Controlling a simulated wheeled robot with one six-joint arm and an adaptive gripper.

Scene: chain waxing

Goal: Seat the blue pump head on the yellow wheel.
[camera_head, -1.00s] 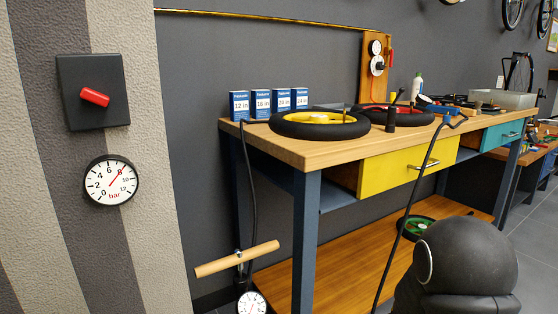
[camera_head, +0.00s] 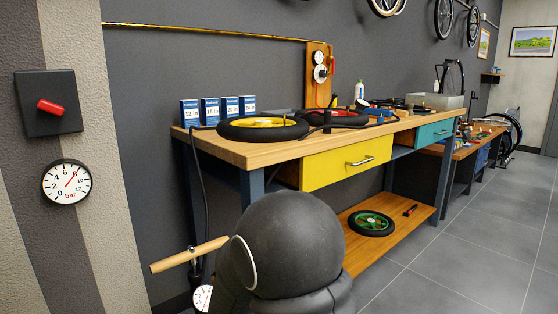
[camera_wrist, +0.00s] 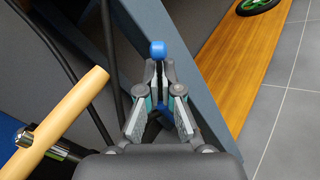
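The blue pump head (camera_wrist: 157,48) shows in the wrist view just beyond my fingertips, with a dark stem between them. My gripper (camera_wrist: 160,76) looks shut on it; its two fingers meet around the stem. The yellow wheel (camera_head: 262,122) lies flat on the near left end of the workbench, with a black tyre. The pump head is apart from the wheel, low beside the bench leg. In the head view my gripper and the pump head are hidden behind my dark arm part.
The floor pump's wooden handle (camera_head: 189,255) stands left of my arm; it also shows in the wrist view (camera_wrist: 62,112). Blue boxes (camera_head: 210,112) stand behind the yellow wheel. A red wheel (camera_head: 338,116) lies beside it. A green wheel (camera_head: 371,223) lies on the lower shelf.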

